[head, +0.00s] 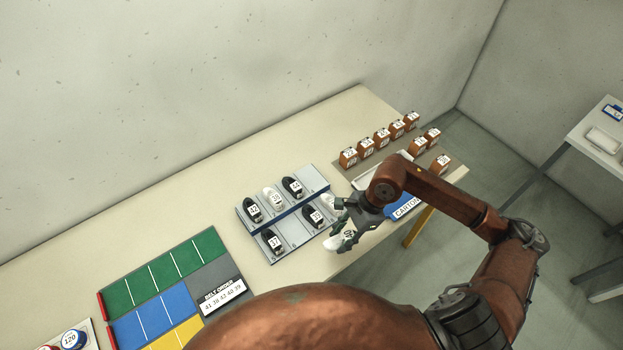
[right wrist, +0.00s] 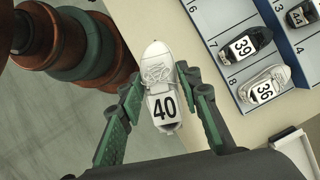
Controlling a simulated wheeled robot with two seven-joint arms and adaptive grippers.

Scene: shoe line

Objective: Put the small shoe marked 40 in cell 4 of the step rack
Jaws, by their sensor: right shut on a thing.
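The white shoe marked 40 (right wrist: 157,84) is between the fingers of my right gripper (right wrist: 160,95). The gripper is shut on it. In the head view my right gripper (head: 346,222) holds this shoe (head: 333,243) just off the right front end of the step rack (head: 292,247). Cell 4 (head: 313,178) is the right end of the rack's upper row and looks empty. Its label also shows at the edge of the right wrist view (right wrist: 300,50). My left gripper is not in view.
The black shoe 39 (right wrist: 245,46) is in cell 7 and the white shoe 36 (right wrist: 264,86) in cell 8. The black shoe 44 (head: 292,186) stands beside cell 4. Several brown boxes (head: 382,136) stand behind. A coloured mat (head: 178,257) lies left of the rack.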

